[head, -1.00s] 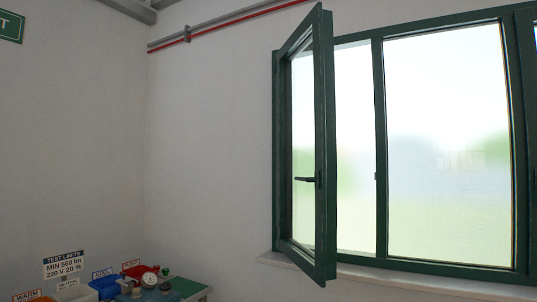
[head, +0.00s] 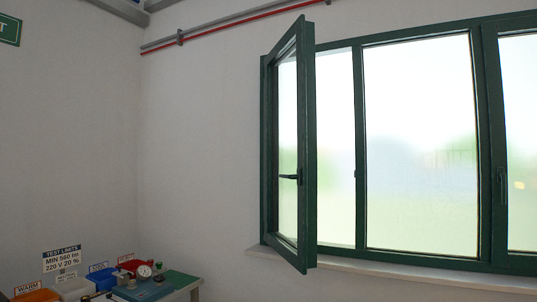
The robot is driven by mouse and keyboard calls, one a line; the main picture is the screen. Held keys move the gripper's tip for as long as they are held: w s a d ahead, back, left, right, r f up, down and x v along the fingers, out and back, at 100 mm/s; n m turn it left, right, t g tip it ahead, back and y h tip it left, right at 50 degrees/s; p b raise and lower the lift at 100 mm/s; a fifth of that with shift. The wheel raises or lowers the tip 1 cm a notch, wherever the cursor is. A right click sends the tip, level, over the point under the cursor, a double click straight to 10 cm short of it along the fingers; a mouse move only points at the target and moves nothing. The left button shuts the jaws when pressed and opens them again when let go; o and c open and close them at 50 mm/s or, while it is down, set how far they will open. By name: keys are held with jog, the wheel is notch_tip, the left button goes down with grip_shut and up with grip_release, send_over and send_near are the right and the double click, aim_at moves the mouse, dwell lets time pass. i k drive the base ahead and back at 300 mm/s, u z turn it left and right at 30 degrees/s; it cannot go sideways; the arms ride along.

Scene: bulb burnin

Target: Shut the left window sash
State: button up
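The left window sash (head: 303,150) has a dark green frame and stands open, swung into the room on its left side. Its dark handle (head: 290,177) sits about halfway up and points left. The green window frame (head: 360,150) behind it shows a gap to the right of the sash, with bright daylight beyond. My gripper is not in view.
A second sash with a handle (head: 502,185) at the far right looks shut. A pale sill (head: 400,276) runs under the window. At the lower left is a bench (head: 180,280) with coloured bins, a gauge (head: 144,271) and a test limits sign (head: 62,258). Red and grey pipes (head: 225,28) run along the wall above.

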aim_at(300, 38)
jog(key=k, duration=0.55)
jog(key=z, duration=0.55)
jog(key=i, duration=1.35)
jog(key=u, duration=1.1)
jog(key=i, duration=0.3)
jog(key=u, duration=0.15)
